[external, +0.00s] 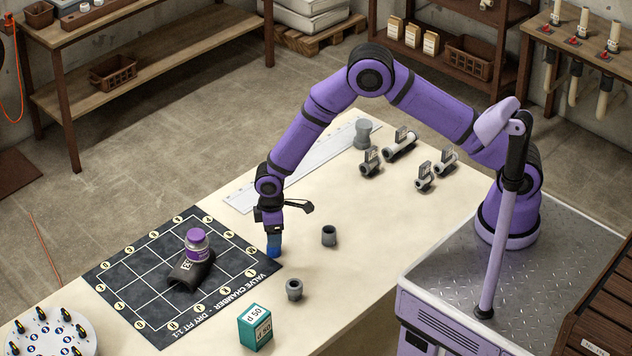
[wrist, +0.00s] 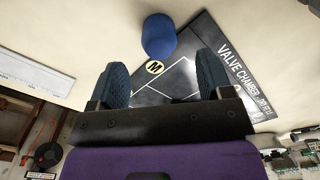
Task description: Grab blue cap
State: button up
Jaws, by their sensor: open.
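The blue cap (external: 274,251) stands on the table at the right corner of the black dry-fit mat. It also shows in the wrist view (wrist: 158,37), near the mat's M mark, beyond my fingertips and lined up between them. My gripper (external: 273,234) points down right above the cap in the external view. In the wrist view my gripper (wrist: 162,62) has its two dark blue fingers spread wide with nothing between them. Whether the fingertips reach the cap's top is hard to tell.
Grey fittings (external: 328,236) (external: 294,289) stand right of the gripper. A teal box (external: 255,327) is at the front. A long ruler (external: 245,196) and clamped pipe parts (external: 400,145) lie behind.

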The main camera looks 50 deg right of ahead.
jog(key=shift+f, duration=2.6)
jog(key=c, duration=1)
jog(key=shift+r, duration=0.1)
